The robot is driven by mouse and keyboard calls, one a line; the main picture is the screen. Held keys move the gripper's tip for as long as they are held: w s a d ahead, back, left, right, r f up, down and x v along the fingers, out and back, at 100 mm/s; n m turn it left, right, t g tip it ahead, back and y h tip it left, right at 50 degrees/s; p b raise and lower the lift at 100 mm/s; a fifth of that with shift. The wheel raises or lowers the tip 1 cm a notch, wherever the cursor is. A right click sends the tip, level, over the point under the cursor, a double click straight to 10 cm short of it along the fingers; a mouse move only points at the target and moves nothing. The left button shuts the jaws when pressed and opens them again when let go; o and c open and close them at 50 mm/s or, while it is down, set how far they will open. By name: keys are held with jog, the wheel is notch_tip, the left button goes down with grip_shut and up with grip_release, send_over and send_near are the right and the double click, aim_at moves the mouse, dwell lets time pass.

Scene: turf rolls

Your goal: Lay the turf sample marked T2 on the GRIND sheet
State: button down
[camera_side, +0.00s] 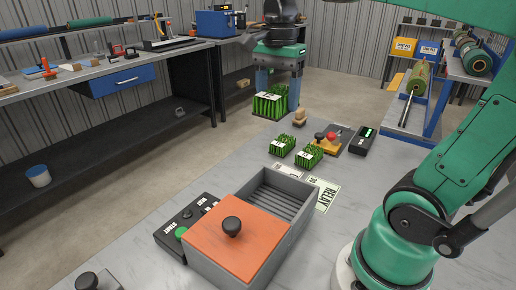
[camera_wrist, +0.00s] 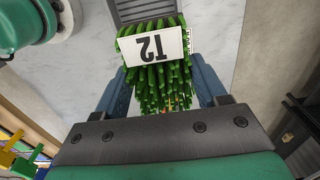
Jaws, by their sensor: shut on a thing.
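My gripper (camera_side: 277,98) hangs over the far end of the grey table. It is shut on a green turf sample (camera_side: 267,107) with a white tag. In the wrist view this turf sample (camera_wrist: 158,75) sits between the two blue fingers, and its tag reads T2, upside down. A RELAY sheet (camera_side: 326,194) lies right of the grey box. A paler sheet (camera_side: 290,171) lies behind the box, mostly hidden, and I cannot read it as GRIND. Two more tagged turf samples, one left (camera_side: 281,146) and one right (camera_side: 309,157), stand on the table beyond.
The grey box (camera_side: 298,226) has an orange knobbed lid (camera_side: 238,236) over its near part; its ribbed far part is open. A black control box (camera_side: 180,229) adjoins it. A wooden block (camera_side: 299,117), a red-and-yellow device (camera_side: 327,137) and a black box (camera_side: 362,141) stand behind.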

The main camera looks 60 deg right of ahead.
jog(key=w+d+f, duration=0.3)
jog(key=d, duration=0.6)
notch_tip(320, 180, down, 16)
jog(key=shift+r, duration=0.25)
jog(key=shift+f, duration=2.1)
jog(key=shift+c, duration=0.2)
grip_release()
jog(key=shift+f, duration=0.1)
